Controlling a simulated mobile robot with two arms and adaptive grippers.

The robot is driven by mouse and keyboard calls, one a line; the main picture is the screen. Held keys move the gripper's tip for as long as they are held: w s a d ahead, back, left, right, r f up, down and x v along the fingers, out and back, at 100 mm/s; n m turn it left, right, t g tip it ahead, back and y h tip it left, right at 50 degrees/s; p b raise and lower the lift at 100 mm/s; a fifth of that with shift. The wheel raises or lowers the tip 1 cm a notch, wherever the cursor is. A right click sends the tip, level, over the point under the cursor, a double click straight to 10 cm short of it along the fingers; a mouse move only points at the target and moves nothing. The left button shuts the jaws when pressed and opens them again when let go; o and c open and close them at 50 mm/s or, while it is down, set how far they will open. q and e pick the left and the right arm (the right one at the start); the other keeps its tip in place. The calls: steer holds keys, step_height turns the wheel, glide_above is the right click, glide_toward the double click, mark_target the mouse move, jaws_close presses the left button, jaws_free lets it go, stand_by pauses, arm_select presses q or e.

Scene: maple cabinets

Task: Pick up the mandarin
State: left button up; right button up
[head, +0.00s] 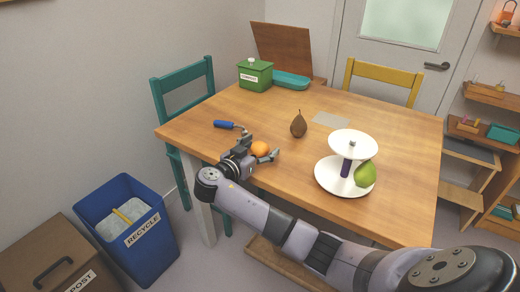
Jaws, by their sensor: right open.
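The mandarin (260,148) is a small orange ball on the wooden table (385,125), near its front left edge. My right arm comes in from the lower right, and its gripper (258,146) is at the mandarin. The gripper is open, with one finger on the far left side of the fruit and the other on its near right side. I cannot tell whether the fingers touch it. The lower left of the fruit is partly hidden by the gripper. My left gripper is not in view.
A blue-handled tool (226,124) lies left of the gripper. A brown pear (298,125) stands behind the mandarin. A green box (255,76) and teal tray (291,80) are at the back.

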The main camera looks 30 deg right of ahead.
steer(key=shift+c, duration=0.3)
steer(key=c, duration=1.2)
steer(key=shift+c, duration=0.4)
steer(key=shift+r, duration=0.1)
